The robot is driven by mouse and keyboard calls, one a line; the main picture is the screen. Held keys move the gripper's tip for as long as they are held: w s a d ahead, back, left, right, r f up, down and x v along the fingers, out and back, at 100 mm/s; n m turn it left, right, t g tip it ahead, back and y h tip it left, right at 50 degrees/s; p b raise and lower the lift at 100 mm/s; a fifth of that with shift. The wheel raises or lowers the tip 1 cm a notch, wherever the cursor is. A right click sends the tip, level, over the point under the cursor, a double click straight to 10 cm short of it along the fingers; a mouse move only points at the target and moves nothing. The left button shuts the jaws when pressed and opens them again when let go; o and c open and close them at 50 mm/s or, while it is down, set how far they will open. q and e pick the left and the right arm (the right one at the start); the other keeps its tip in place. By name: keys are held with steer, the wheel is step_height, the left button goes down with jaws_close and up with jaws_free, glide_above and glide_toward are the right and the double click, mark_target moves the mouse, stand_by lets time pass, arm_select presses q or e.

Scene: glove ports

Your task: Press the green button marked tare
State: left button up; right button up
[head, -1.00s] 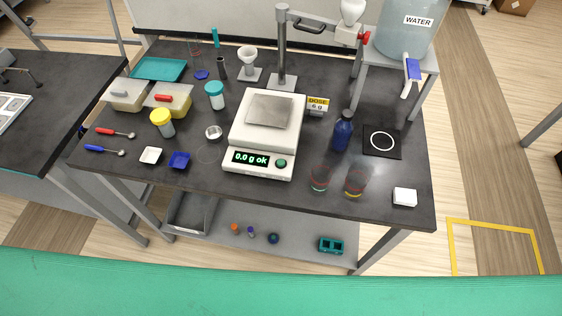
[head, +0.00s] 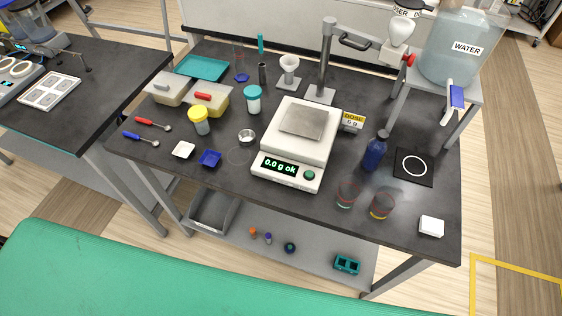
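A white balance (head: 290,158) with a square grey pan (head: 303,122) stands in the middle of the dark table. Its display (head: 280,166) glows "0.0 g ok" in green. A round green button (head: 309,174) sits on the front panel just right of the display; any marking on it is too small to read. The pan looks empty. Neither of my grippers shows in the head view, and nothing covers the button.
Two clear glasses (head: 346,192) and a blue bottle (head: 374,153) stand right of the balance. A "DOSE 6 g" sign (head: 352,121) is behind them. Small dishes (head: 209,159) and jars (head: 252,100) are at left. A green surface (head: 150,270) spans the near left.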

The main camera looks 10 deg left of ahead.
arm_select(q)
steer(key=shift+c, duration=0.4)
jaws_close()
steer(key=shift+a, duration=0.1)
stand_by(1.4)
